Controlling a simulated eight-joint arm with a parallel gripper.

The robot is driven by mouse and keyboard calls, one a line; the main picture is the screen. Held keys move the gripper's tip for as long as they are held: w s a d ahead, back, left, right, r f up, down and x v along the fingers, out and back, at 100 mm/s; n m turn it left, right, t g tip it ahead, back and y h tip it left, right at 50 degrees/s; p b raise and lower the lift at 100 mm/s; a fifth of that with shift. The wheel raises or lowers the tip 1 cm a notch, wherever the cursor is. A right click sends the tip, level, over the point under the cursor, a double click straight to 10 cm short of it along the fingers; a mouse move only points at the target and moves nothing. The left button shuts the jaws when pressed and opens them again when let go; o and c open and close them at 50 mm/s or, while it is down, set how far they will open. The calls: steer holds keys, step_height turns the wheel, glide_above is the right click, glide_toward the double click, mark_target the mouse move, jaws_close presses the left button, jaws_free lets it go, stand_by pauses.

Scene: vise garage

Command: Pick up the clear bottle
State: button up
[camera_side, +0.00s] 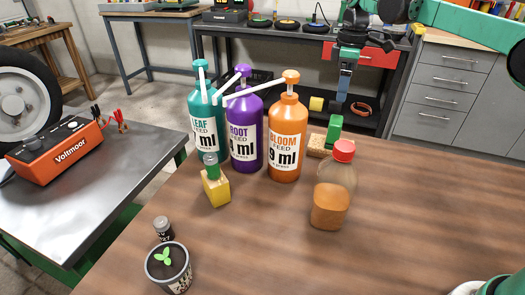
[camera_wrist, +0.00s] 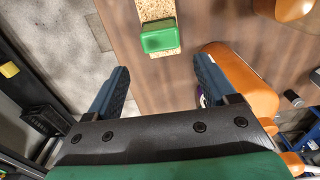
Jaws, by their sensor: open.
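The clear bottle (camera_side: 331,190) stands upright on the brown wooden table, with a red cap and orange-brown liquid in its lower part. In the wrist view, a rounded orange-brown shape at the top right edge (camera_wrist: 292,8) may be part of it; I cannot tell for sure. My gripper (camera_side: 344,92) hangs above the table's far edge, behind and above the bottle and apart from it. In the wrist view its two blue-grey fingers (camera_wrist: 161,68) are spread wide with nothing between them.
A green block (camera_wrist: 158,38) on a tan piece lies near the table's far edge. Orange (camera_side: 286,140), purple (camera_side: 245,135) and teal (camera_side: 204,120) pump bottles stand left of the clear bottle. The table's right is clear.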

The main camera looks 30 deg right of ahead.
step_height(320, 180, up, 6)
steer(key=s+a+r+t+y, duration=0.3)
steer(key=s+y, duration=0.2)
steer(key=s, duration=0.3)
steer(key=t+y, duration=0.4)
steer(key=t, duration=0.3)
glide_toward(342, 152)
steer(key=w+a+r, duration=0.1)
steer(key=w+r, duration=0.1)
steer(key=w, duration=0.2)
steer(key=shift+w+a+f, duration=0.65)
steer(key=shift+f, duration=0.55)
steer(key=shift+w+a+f, duration=0.65)
steer(key=shift+f, duration=0.5)
steer(key=shift+w+a+f, duration=0.65)
steer(key=shift+a+f, duration=0.05)
steer(key=shift+f, duration=0.5)
jaws_close()
